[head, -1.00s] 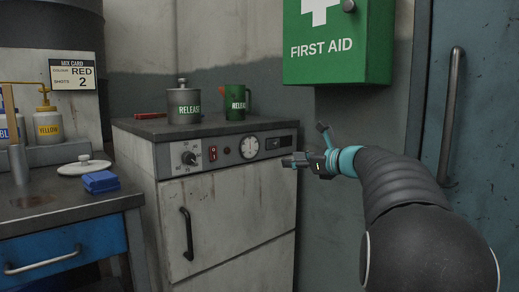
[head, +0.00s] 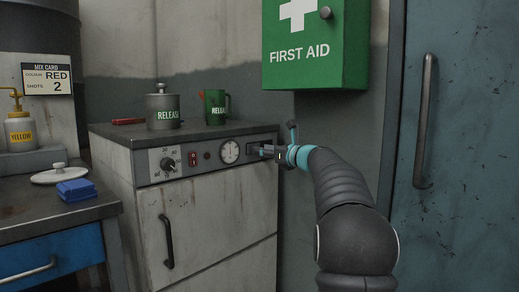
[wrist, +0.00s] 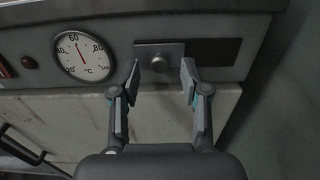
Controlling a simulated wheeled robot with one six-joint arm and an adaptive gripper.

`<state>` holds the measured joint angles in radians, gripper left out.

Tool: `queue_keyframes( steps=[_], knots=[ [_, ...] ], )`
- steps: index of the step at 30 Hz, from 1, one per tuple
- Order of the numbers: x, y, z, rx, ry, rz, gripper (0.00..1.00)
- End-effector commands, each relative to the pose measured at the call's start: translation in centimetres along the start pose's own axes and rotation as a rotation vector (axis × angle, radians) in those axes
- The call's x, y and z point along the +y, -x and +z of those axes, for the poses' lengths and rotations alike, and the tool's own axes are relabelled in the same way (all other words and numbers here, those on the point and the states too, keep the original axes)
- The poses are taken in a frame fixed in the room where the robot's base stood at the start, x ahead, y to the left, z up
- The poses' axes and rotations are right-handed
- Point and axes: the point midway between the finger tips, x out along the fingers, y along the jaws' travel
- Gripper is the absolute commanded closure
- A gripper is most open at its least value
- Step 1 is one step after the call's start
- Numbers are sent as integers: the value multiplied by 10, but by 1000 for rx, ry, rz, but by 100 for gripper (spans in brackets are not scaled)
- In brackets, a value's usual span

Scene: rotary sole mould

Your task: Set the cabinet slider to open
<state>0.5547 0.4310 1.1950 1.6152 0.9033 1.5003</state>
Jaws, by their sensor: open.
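The cabinet slider (wrist: 171,50) is a small metal plate with a round knob, at the left part of a dark slot (wrist: 215,51) in the wrist view. My gripper (wrist: 161,68) is open, with one finger on each side of the knob and a gap to each. I cannot tell how deep the fingertips reach relative to the knob. In the head view my gripper (head: 262,150) is at the right end of the cabinet's control panel and largely hides the slider.
The cabinet (head: 205,225) also carries a dial gauge (head: 229,152), a red switch (head: 193,158) and a rotary knob (head: 167,163). A pot (head: 162,108) and a green mug (head: 215,107) stand on top. A first aid box (head: 315,45) hangs above right.

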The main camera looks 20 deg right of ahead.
Motion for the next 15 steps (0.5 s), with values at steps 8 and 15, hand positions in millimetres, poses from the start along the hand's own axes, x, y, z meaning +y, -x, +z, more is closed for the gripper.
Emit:
queue_keyframes(
  steps=[8,15],
  knots=[
    [0,-23,0,1,0,1,54],
    [0,-24,0,1,0,0,54]
  ],
)
